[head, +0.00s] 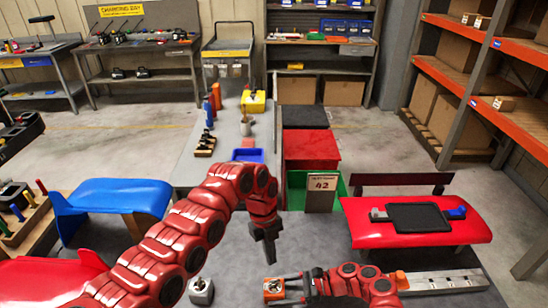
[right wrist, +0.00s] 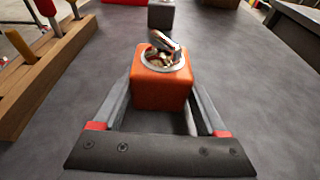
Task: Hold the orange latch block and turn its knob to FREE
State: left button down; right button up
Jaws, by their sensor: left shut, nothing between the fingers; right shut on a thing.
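The orange latch block (right wrist: 162,88) sits upright on the grey table between the fingers of my right gripper (right wrist: 160,105). On its top is a metal knob (right wrist: 165,45) in a silver ring; its markings are too small to read. In the head view the orange block (head: 273,291) is at the bottom edge, with my right gripper (head: 285,287) shut on it from the right. My left gripper (head: 269,258) is shut and empty, pointing down above the table, beyond the orange block and apart from it.
A grey latch block (head: 201,291) stands left of the orange one. A wooden tool rack (right wrist: 48,75) runs along the left in the right wrist view. A metal rail (head: 440,281) lies at right. Behind the table are a green bin (head: 338,188) and card marked 42 (head: 322,184).

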aim_at(273, 281)
pick_arm(q)
jog(key=shift+s+a+f, duration=0.15)
jog(key=shift+a+f, duration=0.2)
jog(key=shift+f, duration=0.7)
jog(key=shift+s+a+f, duration=0.15)
jog(key=shift+a+f, duration=0.25)
jog(key=shift+f, duration=0.6)
jog(key=shift+s+a+f, duration=0.15)
jog(key=shift+a+f, duration=0.2)
jog(key=shift+f, duration=0.7)
jog(key=shift+s+d, duration=0.35)
jog(key=shift+d, duration=0.15)
jog(key=shift+w+d, duration=0.3)
jog(key=shift+d, duration=0.15)
jog(key=shift+w+d, duration=0.1)
jog(key=shift+d, duration=0.15)
jog(key=shift+w, duration=0.1)
